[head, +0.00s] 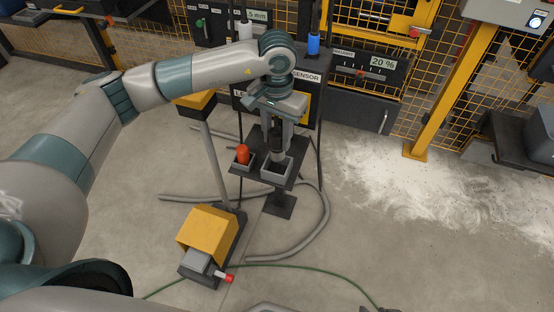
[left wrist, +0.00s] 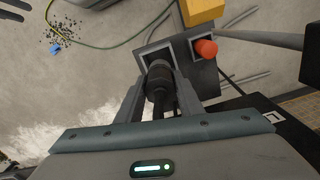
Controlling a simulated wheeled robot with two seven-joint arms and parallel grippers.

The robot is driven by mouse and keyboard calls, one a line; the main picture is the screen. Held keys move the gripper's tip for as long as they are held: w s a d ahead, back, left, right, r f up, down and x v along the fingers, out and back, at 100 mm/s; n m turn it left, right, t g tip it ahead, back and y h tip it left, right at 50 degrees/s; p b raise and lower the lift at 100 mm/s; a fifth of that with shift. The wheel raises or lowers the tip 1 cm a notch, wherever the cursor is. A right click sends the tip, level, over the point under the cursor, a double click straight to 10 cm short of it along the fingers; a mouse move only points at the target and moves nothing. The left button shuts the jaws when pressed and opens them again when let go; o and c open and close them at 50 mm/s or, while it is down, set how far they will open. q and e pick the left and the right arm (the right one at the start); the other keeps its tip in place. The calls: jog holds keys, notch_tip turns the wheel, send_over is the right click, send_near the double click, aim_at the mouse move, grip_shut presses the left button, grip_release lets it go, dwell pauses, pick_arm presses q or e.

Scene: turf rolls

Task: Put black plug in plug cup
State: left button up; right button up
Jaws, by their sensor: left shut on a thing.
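My left gripper (head: 277,136) is shut on the black plug (head: 277,146), pointing down over a small stand. The plug is roughly upright between the fingers; it also shows in the left wrist view (left wrist: 159,84). Directly below it is a square grey cup (head: 289,169), whose rim shows in the left wrist view (left wrist: 140,60). The plug's lower end overlaps the cup's opening; I cannot tell whether it is inside or just above. A red plug (head: 242,154) stands in a neighbouring cup, just left in the head view.
A yellow box-shaped device (head: 208,233) with a red-tipped lever sits on the floor in front. Grey hoses (head: 320,215) loop around the stand. Behind stand a dark sensor panel, a blue cylinder (head: 313,44) and yellow mesh fencing. White powder (head: 400,195) lies on the floor at right.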

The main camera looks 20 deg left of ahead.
aim_at(277, 155)
pick_arm(q)
jog(key=shift+f, duration=2.05)
jog(key=shift+f, duration=1.85)
jog(key=shift+f, duration=0.15)
jog(key=o, duration=1.1)
notch_tip(277, 155, up, 12)
jog(key=shift+r, duration=0.2)
